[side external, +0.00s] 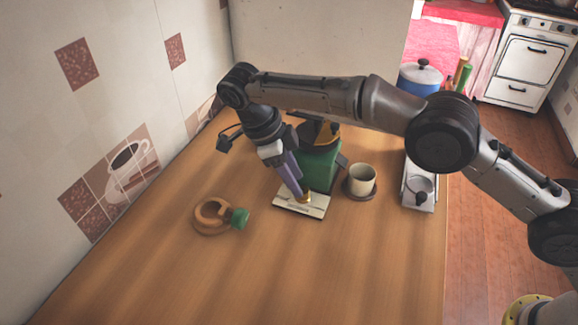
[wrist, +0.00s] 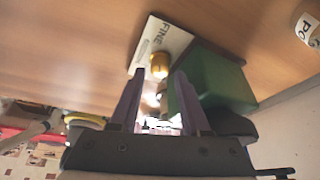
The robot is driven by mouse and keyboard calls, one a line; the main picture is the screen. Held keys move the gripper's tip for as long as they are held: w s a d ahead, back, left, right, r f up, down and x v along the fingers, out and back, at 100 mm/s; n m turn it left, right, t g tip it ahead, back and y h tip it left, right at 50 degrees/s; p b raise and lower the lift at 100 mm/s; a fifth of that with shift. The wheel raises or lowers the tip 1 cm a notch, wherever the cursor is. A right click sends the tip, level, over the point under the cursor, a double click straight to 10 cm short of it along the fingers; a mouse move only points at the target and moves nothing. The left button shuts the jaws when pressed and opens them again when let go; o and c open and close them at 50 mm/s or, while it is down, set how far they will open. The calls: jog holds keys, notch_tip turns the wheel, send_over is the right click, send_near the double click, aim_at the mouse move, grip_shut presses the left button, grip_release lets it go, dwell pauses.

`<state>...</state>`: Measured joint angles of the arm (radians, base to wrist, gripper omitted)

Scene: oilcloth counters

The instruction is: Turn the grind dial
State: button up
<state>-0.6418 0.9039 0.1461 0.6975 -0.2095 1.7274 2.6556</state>
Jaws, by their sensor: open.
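The green grinder (side external: 319,168) stands on the wooden counter, partly hidden behind my gripper. A pale plate (side external: 303,205) lies at its foot; in the wrist view the plate (wrist: 176,42) carries the word FINE. The grind dial (wrist: 159,66) is a small brass-yellow knob at the plate, beside the green body (wrist: 215,82). My gripper (side external: 299,191) points down at the dial from above. In the wrist view my gripper (wrist: 157,80) is open, with its two fingers on either side of the line to the dial. Whether a finger touches it, I cannot tell.
A wooden ring with a green end (side external: 212,216) lies to the left. A cream cup (side external: 362,179) on a dark saucer and a pale tray (side external: 418,203) stand to the right. A blue pot (side external: 419,80) is farther back. The front counter (side external: 260,285) is clear.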

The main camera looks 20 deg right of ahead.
aim_at(285, 199)
jog(key=v, duration=0.5)
dwell(0.6)
